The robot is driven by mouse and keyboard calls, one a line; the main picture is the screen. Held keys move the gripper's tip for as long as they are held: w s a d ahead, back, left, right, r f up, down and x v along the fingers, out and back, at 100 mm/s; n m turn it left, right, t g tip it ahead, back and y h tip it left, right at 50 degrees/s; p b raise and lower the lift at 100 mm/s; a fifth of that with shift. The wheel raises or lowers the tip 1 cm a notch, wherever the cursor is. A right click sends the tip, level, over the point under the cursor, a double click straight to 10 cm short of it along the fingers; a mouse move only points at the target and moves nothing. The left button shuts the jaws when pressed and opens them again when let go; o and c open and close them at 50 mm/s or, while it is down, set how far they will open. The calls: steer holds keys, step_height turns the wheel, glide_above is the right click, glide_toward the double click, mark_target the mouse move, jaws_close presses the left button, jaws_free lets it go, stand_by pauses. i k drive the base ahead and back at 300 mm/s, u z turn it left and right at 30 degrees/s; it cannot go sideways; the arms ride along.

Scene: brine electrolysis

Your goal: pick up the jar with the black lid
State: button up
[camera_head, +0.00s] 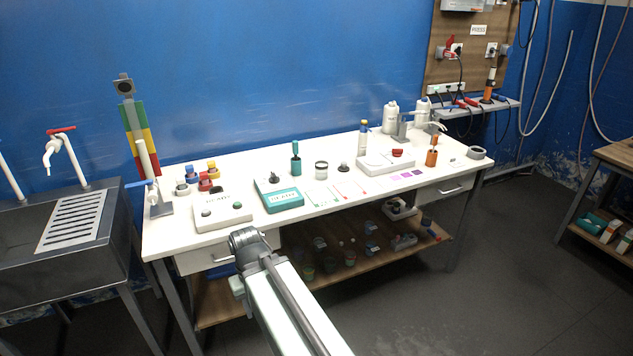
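A small jar with a dark, seemingly black lid (217,188) stands at the front right of a cluster of jars on the left part of the white bench. It is small in view, so its lid is hard to make out. Beside it are jars with a red lid (204,178), a blue lid (190,169) and an orange-yellow lid (212,164). The end of my arm, with my gripper (244,238), shows in front of the bench's front edge, below and right of the jars and apart from them. Its fingers cannot be made out.
The white bench (245,170) also holds a grey box (222,214), a teal box (279,196), a lidded glass pot (321,168) and a white device (385,161). A metal sink (65,250) stands at left. A lower wooden shelf (215,308) carries several items.

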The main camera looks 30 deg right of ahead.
mark_target(322, 171)
steer(key=z, duration=0.15)
steer(key=i, duration=0.9)
steer(key=u, duration=0.05)
